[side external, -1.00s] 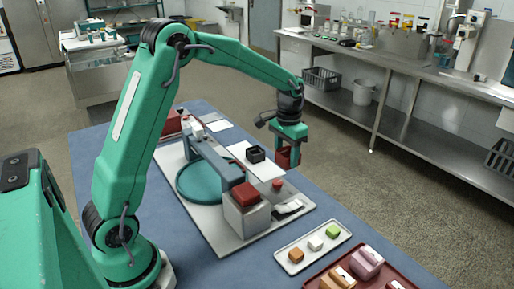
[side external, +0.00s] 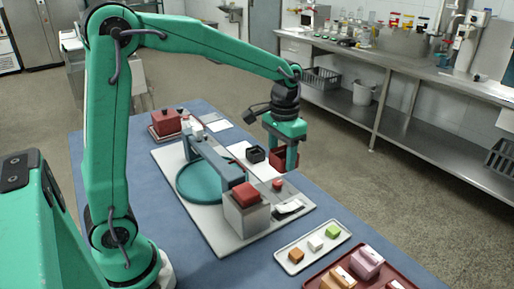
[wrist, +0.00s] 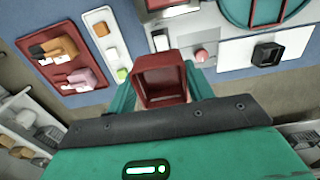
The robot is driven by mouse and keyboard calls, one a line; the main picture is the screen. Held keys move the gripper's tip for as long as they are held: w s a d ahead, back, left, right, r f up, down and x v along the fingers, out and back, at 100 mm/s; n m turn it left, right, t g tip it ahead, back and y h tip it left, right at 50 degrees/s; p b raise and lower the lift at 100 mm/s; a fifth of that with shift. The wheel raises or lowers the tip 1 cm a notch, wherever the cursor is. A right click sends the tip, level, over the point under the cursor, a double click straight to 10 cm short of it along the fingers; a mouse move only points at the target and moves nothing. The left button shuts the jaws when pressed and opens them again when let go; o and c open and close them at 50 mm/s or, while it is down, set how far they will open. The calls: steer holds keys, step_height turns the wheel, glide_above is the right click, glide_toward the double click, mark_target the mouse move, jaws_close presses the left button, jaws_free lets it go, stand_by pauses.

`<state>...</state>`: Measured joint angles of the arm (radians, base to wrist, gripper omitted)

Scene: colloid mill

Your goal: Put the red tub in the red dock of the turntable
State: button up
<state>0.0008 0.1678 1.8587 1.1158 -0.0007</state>
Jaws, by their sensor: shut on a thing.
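The red tub (side external: 291,159) is an open-topped box. My gripper (side external: 285,158) is shut on it and holds it up near the right edge of the white base plate. In the wrist view the tub (wrist: 162,85) sits between the two green fingers, its hollow inside showing. The teal turntable (side external: 190,192) lies flat on the base plate, left of my gripper, partly under a grey-blue bar. The wrist view shows part of the turntable (wrist: 238,10) at the top, with dark red strips on it. I cannot make out the red dock clearly.
A black square holder (side external: 255,154) stands on a white panel between turntable and tub. A grey block with a red top (side external: 246,213) and a red knob (side external: 277,184) are nearer. A white tray (side external: 292,265) and a red tray (side external: 318,283) hold small items at front right.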

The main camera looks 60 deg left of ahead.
steer(key=shift+r, duration=0.65)
step_height(320, 180, up, 3)
steer(key=shift+r, duration=0.15)
steer(key=s+a, duration=0.7)
steer(key=s, duration=0.3)
steer(key=s+a, duration=0.8)
steer(key=s, duration=0.2)
step_height(320, 180, down, 12)
steer(key=shift+w+d, duration=0.15)
steer(key=shift+w, duration=0.05)
glide_above(165, 201)
step_height(165, 201, down, 7)
steer(key=shift+r, duration=0.1)
steer(key=shift+d+f, duration=0.1)
steer(key=shift+f, duration=1.9)
